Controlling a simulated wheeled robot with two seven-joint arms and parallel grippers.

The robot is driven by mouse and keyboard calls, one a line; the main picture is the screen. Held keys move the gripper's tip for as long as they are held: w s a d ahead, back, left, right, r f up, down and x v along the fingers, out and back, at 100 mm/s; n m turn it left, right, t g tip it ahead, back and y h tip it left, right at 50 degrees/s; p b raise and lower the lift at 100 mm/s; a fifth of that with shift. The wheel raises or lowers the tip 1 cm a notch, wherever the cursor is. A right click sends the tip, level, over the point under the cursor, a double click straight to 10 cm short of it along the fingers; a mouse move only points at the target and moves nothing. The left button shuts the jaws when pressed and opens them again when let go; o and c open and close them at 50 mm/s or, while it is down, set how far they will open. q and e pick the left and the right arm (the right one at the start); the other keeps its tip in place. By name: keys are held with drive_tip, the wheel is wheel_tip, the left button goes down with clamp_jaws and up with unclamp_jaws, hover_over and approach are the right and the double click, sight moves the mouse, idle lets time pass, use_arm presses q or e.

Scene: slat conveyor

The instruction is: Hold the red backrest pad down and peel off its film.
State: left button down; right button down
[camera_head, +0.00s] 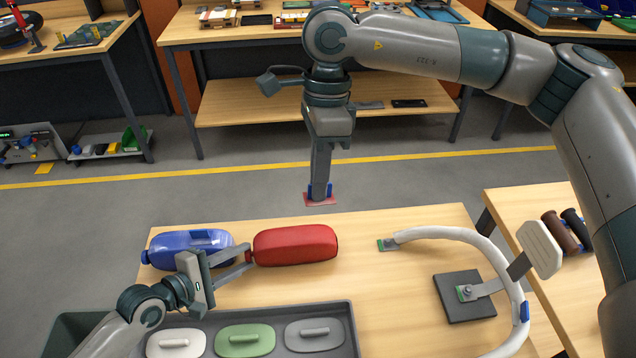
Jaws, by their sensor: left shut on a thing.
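The red backrest pad (300,243) lies on the wooden table, a rounded cushion with a small red tab at its left end. My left gripper (247,253) reaches in from the left and is shut on that tab end. My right gripper (320,192) points down above the floor beyond the table's far edge, up and apart from the pad. A small flat red piece with blue bits shows at its fingertips. I cannot tell if this is film, nor if the fingers are shut on it. No film can be made out on the pad.
A blue pad (185,247) lies left of the red one, close to my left gripper. A grey tray (352,310) in front holds white, green and grey handled pieces. A curved white tube frame (450,233) and a dark square plate (475,310) lie on the right.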

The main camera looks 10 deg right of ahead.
drive_tip(key=shift+r, duration=0.15)
drive_tip(key=shift+s+r, duration=0.15)
drive_tip(key=shift+r, duration=0.3)
use_arm(q)
drive_tip(key=c, duration=1.3)
unclamp_jaws()
use_arm(e)
drive_tip(key=shift+s, duration=0.1)
use_arm(q)
drive_tip(key=shift+s+a+r, duration=0.2)
drive_tip(key=shift+s+a, duration=0.25)
use_arm(e)
drive_tip(key=shift+f, duration=0.2)
use_arm(q)
drive_tip(key=b+v, duration=0.2)
drive_tip(key=v, duration=0.7)
drive_tip(key=shift+a, duration=0.1)
use_arm(e)
drive_tip(key=shift+f, duration=1.1)
use_arm(q)
drive_tip(key=shift+v, duration=0.8)
